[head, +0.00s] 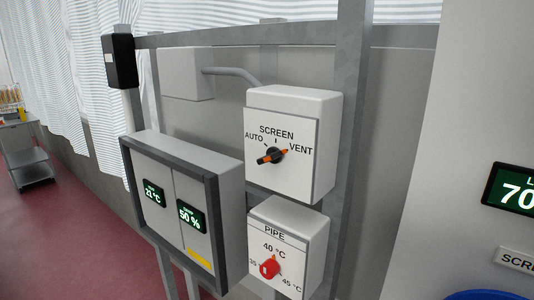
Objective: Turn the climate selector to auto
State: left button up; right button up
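The climate selector (272,156) is a rotary knob with a black centre and an orange bar, on the front of a pale grey box (318,140). The box is marked AUTO at left, SCREEN at top and VENT at right. The bar lies slightly tilted, its right end up towards the VENT mark and its left end low, below AUTO. Neither of my grippers shows in the head view, and nothing touches the knob.
Below is a PIPE box (290,232) with a red knob (269,267). At left is a framed display cabinet (226,192) reading 21 °C and 50 %. A metal post (350,110) stands just right of the boxes. A blue round object (485,295) is at the bottom right.

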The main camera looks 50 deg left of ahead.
aim_at(274, 155)
jog(key=u, duration=1.6)
